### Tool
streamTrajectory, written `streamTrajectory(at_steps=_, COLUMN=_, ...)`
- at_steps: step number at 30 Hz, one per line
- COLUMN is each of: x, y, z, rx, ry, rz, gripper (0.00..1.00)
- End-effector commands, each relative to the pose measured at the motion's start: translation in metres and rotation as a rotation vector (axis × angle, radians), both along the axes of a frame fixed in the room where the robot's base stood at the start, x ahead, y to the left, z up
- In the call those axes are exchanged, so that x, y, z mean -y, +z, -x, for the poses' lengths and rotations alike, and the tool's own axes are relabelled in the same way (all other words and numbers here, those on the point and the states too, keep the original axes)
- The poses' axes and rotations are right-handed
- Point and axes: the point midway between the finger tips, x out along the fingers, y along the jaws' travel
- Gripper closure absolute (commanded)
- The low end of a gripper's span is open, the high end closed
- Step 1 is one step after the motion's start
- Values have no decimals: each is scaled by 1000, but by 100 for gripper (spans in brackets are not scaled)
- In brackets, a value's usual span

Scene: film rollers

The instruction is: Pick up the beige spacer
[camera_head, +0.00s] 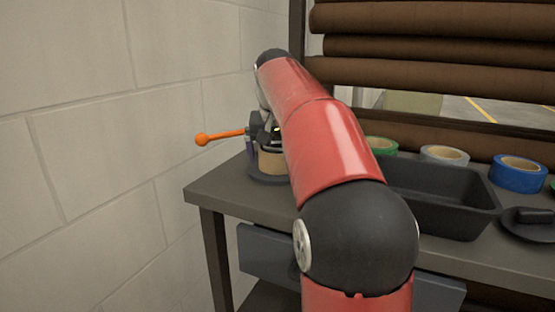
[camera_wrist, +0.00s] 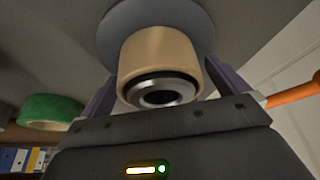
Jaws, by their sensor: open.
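The beige spacer (camera_head: 270,162) is a short ring on a round grey base at the left end of the dark table. In the wrist view the spacer (camera_wrist: 158,50) fills the top middle, with a silver collar (camera_wrist: 160,92) and dark hole showing at its near end. My gripper (camera_wrist: 160,72) is open, with one purple finger on each side of the spacer. A gap shows beside the left finger; contact at the right finger is hard to tell. In the head view my red arm hides most of the gripper.
An orange ball-ended handle (camera_head: 220,135) sticks out left of the spacer, near the block wall. A black tray (camera_head: 440,195) and green (camera_head: 381,145), white (camera_head: 444,155) and blue (camera_head: 518,172) tape rolls are to the right. Brown rollers (camera_head: 430,50) hang behind.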

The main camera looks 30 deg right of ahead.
Motion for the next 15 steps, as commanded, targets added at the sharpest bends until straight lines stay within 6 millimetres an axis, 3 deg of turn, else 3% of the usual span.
streamTrajectory(at_steps=2, x=0, y=0, z=0, rx=0, ry=0, rz=0, gripper=3)
streamTrajectory(at_steps=12, x=0, y=0, z=0, rx=0, ry=0, rz=0, gripper=48)
streamTrajectory(at_steps=15, x=0, y=1, z=0, rx=0, ry=0, rz=0, gripper=50)
